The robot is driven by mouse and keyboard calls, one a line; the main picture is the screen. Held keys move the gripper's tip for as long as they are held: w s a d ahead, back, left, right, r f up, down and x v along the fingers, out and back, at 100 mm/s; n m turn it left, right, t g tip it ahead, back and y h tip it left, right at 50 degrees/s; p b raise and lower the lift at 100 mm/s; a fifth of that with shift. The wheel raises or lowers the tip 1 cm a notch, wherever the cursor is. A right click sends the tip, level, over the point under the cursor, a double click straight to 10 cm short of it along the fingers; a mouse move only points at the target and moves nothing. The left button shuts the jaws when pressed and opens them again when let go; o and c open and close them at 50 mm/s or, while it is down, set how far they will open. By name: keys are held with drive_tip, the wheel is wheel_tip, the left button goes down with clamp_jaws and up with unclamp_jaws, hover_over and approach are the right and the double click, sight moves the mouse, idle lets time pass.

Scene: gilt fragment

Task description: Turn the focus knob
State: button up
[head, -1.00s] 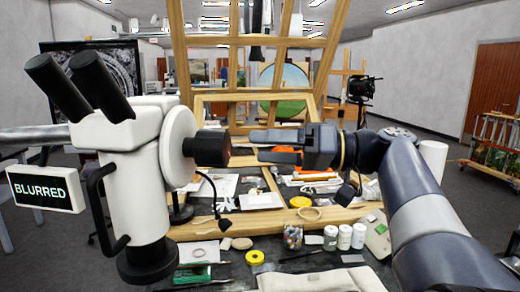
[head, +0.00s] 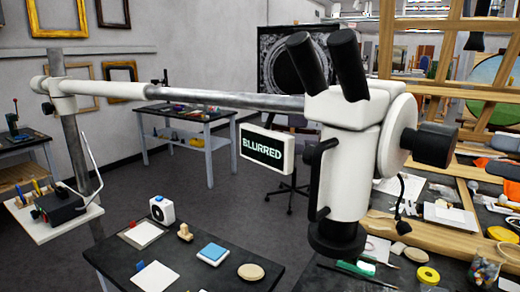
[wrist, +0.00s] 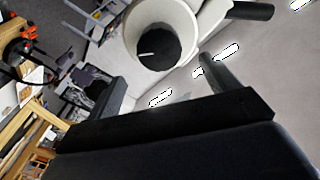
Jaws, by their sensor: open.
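The focus knob (head: 430,143) is a black cylinder on the white round housing (head: 397,137) of the microscope (head: 345,165). In the wrist view the knob's dark face (wrist: 158,48) shows a short pale line, inside the white housing. In the wrist view my gripper (wrist: 168,82) has two separated, empty fingers below the knob in the picture. A sign (head: 267,148) beside the microscope reads BLURRED.
A metal boom (head: 210,97) holds the microscope from the left. A wooden easel frame (head: 450,90) stands behind on the right. The right bench carries yellow tape (head: 428,275) and a jar (head: 485,267). A side table (head: 185,265) stands at the lower left.

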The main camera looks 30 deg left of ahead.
sight(453, 148)
idle(0.4)
drive_tip(key=w+a+n+p, duration=0.1)
drive_tip(key=a, duration=0.2)
drive_tip(key=a+n+p, duration=0.1)
drive_tip(key=a+p, duration=0.1)
drive_tip(key=w+a+n+p, duration=0.1)
drive_tip(key=a, duration=0.2)
drive_tip(key=shift+w+a+n+p, duration=0.3)
drive_tip(key=shift+n, duration=0.1)
drive_tip(key=shift+x, duration=0.75)
drive_tip(key=shift+c, duration=0.5)
drive_tip(key=c, duration=0.9)
